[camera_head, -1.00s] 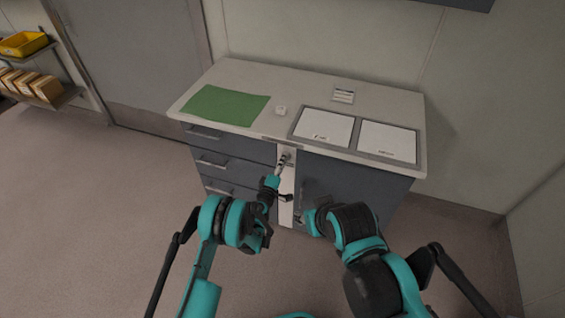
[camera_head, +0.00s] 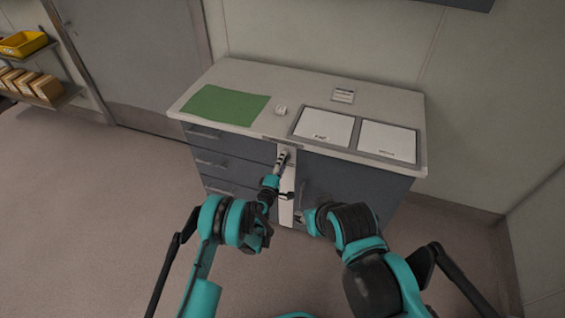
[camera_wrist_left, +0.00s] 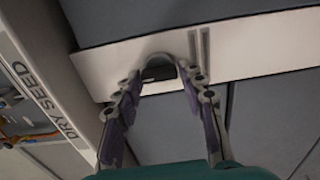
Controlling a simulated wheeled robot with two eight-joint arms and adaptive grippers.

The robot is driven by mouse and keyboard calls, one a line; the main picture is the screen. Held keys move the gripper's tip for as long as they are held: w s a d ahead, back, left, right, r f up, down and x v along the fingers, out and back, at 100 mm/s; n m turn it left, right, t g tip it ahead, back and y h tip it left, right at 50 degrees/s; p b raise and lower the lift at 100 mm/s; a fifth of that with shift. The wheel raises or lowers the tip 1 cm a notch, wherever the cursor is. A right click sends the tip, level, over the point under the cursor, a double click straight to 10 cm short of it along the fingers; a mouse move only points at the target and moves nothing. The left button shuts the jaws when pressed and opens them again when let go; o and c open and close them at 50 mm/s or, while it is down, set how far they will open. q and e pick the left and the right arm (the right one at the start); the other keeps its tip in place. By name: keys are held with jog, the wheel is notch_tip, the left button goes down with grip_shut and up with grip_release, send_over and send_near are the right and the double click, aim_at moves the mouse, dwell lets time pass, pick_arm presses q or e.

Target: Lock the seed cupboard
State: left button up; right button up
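The grey seed cupboard (camera_head: 345,185) has a closed-looking door on the right of a white upright strip (camera_head: 287,205). In the left wrist view a round grey lock with a black key or knob (camera_wrist_left: 158,74) sits on the white strip (camera_wrist_left: 255,45). My left gripper (camera_head: 284,154) is at the top of the strip. Its fingertips (camera_wrist_left: 163,78) are spread either side of the black piece, with gaps visible, so it seems not clamped. My right gripper (camera_head: 300,218) is low by the door, mostly hidden by its own arm; its fingers are too small to judge.
The worktop (camera_head: 290,82) holds a green mat (camera_head: 225,105), a small white object (camera_head: 281,110) and two white sheets in a grey tray (camera_head: 355,145). Drawers (camera_head: 212,160) are left of the strip. A "DRY SEED" label (camera_wrist_left: 45,100) shows in the left wrist view.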

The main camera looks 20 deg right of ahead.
pick_arm(q)
jog(key=shift+o, duration=0.7)
